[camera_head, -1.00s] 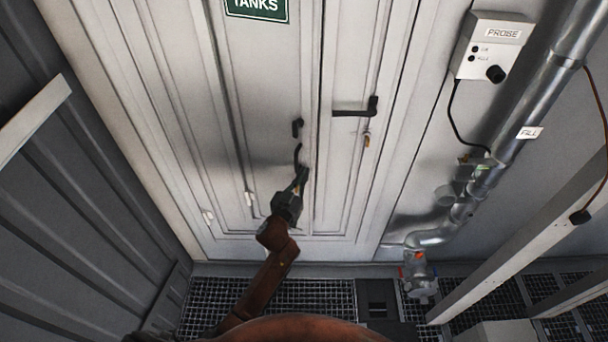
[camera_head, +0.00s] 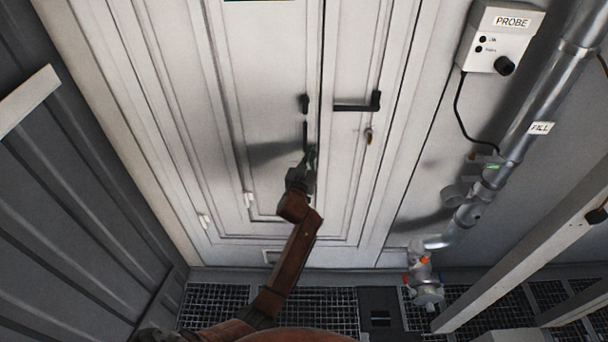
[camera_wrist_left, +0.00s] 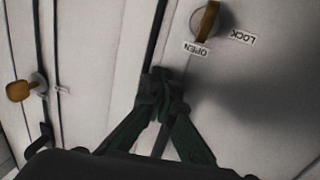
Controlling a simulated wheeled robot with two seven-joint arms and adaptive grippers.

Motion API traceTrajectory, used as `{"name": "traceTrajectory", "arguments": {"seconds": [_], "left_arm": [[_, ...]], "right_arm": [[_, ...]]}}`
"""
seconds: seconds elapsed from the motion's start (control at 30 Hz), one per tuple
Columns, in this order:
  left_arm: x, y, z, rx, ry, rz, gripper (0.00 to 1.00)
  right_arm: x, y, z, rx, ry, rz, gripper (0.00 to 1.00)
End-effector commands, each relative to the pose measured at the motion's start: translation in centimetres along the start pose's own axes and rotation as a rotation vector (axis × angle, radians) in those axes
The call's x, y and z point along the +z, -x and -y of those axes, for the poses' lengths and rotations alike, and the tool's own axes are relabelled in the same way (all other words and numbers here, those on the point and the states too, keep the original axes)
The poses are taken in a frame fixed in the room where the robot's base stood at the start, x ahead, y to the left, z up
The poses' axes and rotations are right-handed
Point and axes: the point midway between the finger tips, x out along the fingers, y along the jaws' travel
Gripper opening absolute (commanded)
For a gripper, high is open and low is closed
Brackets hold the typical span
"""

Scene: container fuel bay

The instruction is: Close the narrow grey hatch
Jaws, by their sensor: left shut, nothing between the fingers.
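The grey hatch (camera_head: 265,90) is the panelled leaf left of the dark seam in the head view, with dark handle parts (camera_head: 304,103) near its right edge. It looks nearly in line with its surround; I cannot tell whether it is fully flush. My left gripper (camera_head: 311,152) is shut and empty at the hatch's right edge, over the seam. In the left wrist view the fingertips (camera_wrist_left: 161,85) are at the seam, and a brass turn (camera_wrist_left: 205,22) with OPEN and LOCK labels shows on the hatch. My right gripper is out of view.
A fixed-looking leaf right of the seam carries a dark lever (camera_head: 360,106) and a brass key (camera_head: 370,136). A PROBE box (camera_head: 495,38) and a fill pipe (camera_head: 540,100) are at the right. A pale beam (camera_head: 525,255) crosses the lower right above floor grating.

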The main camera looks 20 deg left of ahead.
Motion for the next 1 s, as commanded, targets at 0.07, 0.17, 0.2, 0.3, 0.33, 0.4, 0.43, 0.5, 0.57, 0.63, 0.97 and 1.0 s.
{"name": "traceTrajectory", "arguments": {"seconds": [0.07, 0.17, 0.2, 0.3, 0.33, 0.4, 0.43, 0.5, 0.57, 0.63, 0.97, 1.0], "left_arm": [[-0.7, -0.1, 0.1, 0.0, -0.001, -0.01, 0.0], [-0.8, -0.1, 0.1, 0.0, -0.001, -0.012, 0.0], [-0.8, 0.0, 0.1, 0.0, -0.001, -0.013, 0.0], [-0.8, 0.8, 0.1, 0.0, -0.001, -0.013, 0.0], [-0.7, 1.2, 0.1, 0.0, 0.0, -0.012, 0.0], [-0.7, 2.4, 0.1, -0.001, 0.001, -0.012, 0.0], [-0.6, 3.0, 0.1, -0.001, 0.0, -0.011, 0.0], [-0.5, 4.5, 0.1, -0.001, 0.001, -0.008, 0.0], [-0.5, 5.9, 0.1, -0.001, 0.001, -0.008, 0.0], [-0.4, 7.4, 0.1, -0.001, 0.002, -0.005, 0.0], [-0.3, 11.9, 0.0, 0.0, 0.0, -0.003, 0.0], [-0.3, 12.1, 0.0, 0.0, 0.0, -0.003, 0.0]], "right_arm": [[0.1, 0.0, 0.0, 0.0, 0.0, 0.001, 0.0], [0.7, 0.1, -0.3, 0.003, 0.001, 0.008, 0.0], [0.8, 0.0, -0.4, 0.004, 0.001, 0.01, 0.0], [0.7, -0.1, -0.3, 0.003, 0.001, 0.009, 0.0], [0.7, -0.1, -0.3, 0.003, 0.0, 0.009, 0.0], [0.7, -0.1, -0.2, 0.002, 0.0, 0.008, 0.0], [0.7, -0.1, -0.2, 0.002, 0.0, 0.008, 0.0], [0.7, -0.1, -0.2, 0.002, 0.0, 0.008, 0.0], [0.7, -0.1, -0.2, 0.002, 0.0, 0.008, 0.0], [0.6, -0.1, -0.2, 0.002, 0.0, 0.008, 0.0], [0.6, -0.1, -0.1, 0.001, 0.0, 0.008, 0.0], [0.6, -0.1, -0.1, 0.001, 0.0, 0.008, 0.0]]}}
